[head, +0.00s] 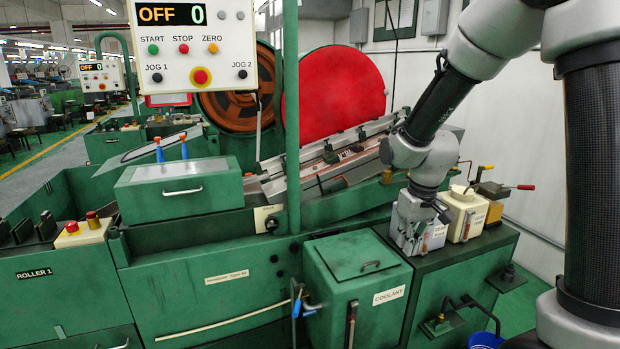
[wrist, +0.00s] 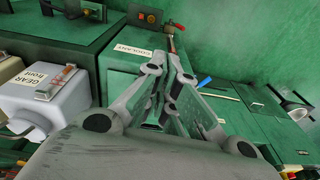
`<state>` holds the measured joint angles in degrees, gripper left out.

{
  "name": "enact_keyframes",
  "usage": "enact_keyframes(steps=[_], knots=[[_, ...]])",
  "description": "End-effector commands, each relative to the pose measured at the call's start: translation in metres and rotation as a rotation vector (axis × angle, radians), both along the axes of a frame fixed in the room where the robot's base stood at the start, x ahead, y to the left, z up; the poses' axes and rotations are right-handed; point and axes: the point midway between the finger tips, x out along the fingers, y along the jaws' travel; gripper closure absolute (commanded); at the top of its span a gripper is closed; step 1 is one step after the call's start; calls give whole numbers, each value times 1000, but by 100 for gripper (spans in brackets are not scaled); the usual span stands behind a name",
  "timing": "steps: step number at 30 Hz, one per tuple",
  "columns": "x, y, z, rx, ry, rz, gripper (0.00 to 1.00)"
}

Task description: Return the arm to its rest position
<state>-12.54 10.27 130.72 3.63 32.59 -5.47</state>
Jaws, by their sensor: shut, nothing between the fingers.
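My arm (head: 425,155) reaches in from the right in the head view and bends down over the corner of the green cabinet. My gripper (wrist: 172,65) is shut and empty in the wrist view, its fingers close together. In that view it is in front of the green coolant box, whose label (wrist: 133,52) shows beside the fingers. In the head view the wrist end is beside the jugs, and the fingertips are hard to make out there. I cannot tell whether the gripper touches anything.
A pale jug (head: 463,215) stands on the cabinet top; a white gear-oil jug (wrist: 45,100) is left of the gripper in the wrist view. The coolant box (head: 357,275) stands left of the cabinet. A blue bucket (head: 485,341) is below. A control panel (head: 192,45) reads OFF 0.

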Motion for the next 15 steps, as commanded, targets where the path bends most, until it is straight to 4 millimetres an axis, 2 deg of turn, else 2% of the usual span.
enact_keyframes(steps=[1,3,8,12,15], knots=[[-20,-8,14,-5,23,-15,100],[-44,-18,31,-12,47,-38,100],[-98,-43,72,-21,55,-94,100],[-148,-65,106,-20,13,-153,100],[-178,-78,126,-15,-47,-192,100]])
